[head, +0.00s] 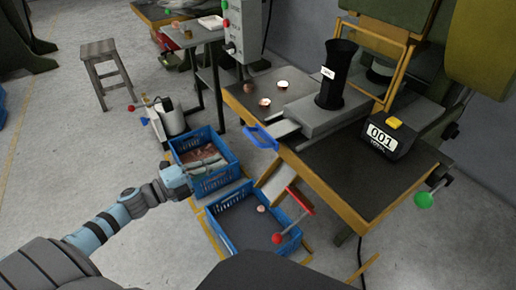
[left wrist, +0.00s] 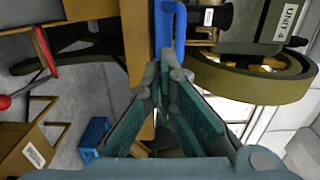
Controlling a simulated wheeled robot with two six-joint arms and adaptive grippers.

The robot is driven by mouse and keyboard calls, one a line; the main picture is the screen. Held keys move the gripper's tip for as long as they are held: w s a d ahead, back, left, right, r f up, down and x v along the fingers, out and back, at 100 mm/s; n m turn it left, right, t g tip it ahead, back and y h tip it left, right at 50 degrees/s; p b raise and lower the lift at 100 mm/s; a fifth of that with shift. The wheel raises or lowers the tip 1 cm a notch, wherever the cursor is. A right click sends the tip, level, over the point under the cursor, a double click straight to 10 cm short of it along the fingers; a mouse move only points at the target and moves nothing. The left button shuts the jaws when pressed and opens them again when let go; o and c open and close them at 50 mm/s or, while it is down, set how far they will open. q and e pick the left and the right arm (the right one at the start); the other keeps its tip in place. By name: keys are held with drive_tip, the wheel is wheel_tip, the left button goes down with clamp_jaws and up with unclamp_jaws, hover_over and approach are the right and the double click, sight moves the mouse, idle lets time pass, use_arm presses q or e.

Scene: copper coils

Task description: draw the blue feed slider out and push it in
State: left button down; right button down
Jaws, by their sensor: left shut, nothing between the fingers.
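The feed slider's blue handle (head: 260,137) sits at the left edge of the machine table. A grey metal tongue (head: 284,128) shows between it and the grey block (head: 322,112) under the black tube (head: 335,78). My left gripper (head: 234,167) is below and left of the handle, over the blue crate. Its fingers are shut and empty. In the left wrist view the fingertips (left wrist: 175,66) point toward the blue handle (left wrist: 180,25), which lies just beyond them; I cannot tell the exact gap. My right gripper is not in view.
A blue crate (head: 227,145) with parts stands below my left gripper. A second crate (head: 216,228) stands under the chute (head: 277,187). A red-knobbed lever (head: 277,238) sticks out over it. Copper pieces (head: 264,102) lie on the wooden table (head: 240,97); a counter box (head: 386,138) stands right.

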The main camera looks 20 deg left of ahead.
sight(266, 140)
use_arm(q)
drive_tip(key=b+x, duration=0.1)
drive_tip(key=x, duration=1.2)
drive_tip(key=shift+w+d+r, duration=0.15)
drive_tip(key=shift+w+d, duration=0.05)
drive_tip(key=shift+d, duration=0.1)
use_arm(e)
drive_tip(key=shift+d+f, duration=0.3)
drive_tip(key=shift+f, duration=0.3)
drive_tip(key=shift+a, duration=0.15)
